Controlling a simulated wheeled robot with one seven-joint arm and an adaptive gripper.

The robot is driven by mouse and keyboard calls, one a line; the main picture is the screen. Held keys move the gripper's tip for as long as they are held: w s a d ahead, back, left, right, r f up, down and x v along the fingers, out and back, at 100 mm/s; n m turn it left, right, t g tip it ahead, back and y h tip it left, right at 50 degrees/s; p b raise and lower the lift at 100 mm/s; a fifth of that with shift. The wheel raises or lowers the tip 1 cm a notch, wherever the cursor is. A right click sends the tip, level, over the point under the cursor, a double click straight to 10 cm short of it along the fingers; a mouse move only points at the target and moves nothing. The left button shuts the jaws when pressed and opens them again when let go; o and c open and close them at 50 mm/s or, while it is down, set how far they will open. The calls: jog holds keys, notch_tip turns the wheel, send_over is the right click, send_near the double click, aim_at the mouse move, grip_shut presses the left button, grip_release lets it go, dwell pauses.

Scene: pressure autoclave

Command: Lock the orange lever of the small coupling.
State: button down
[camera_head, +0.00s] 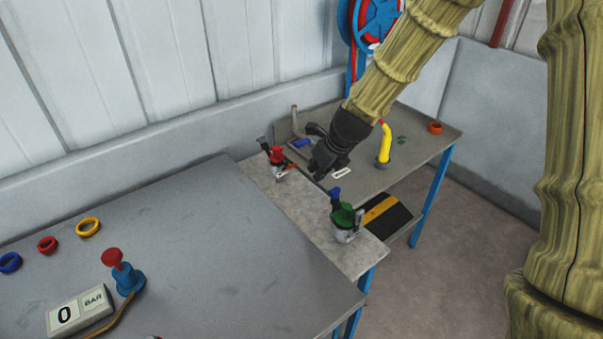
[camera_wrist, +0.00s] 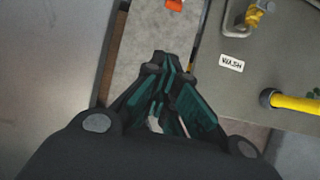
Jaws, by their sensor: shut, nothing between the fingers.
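A small coupling with a red part (camera_head: 276,155) stands on the narrow light shelf, at its far end in the head view. Its orange lever (camera_head: 288,171) sticks out to the right; its exact angle is too small to tell. In the wrist view only a bit of orange, probably this lever (camera_wrist: 174,4), shows at the top edge. My gripper (camera_head: 321,173) is to the right of the lever, above the shelf's right side and apart from it. In the wrist view my gripper (camera_wrist: 165,62) is shut and empty, with its fingertips below the orange bit.
A second coupling with a green body (camera_head: 345,216) stands nearer on the same shelf (camera_head: 300,213). A yellow hose (camera_head: 385,143) rises from the right table, which bears a WASH label (camera_wrist: 231,63). A grey table (camera_head: 190,250) with coloured rings and a gauge lies left.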

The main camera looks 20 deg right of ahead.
jog(key=shift+f, duration=0.1)
jog(key=p+x, duration=0.1)
jog(key=x, duration=0.8)
jog(key=shift+w+f, duration=0.15)
jog(key=shift+f, duration=0.1)
jog(key=w+r+p, duration=0.1)
jog(key=w+a+r+p, duration=0.1)
jog(key=shift+w+r, duration=0.35)
jog(key=shift+r+p, duration=0.15)
jog(key=shift+p, duration=0.15)
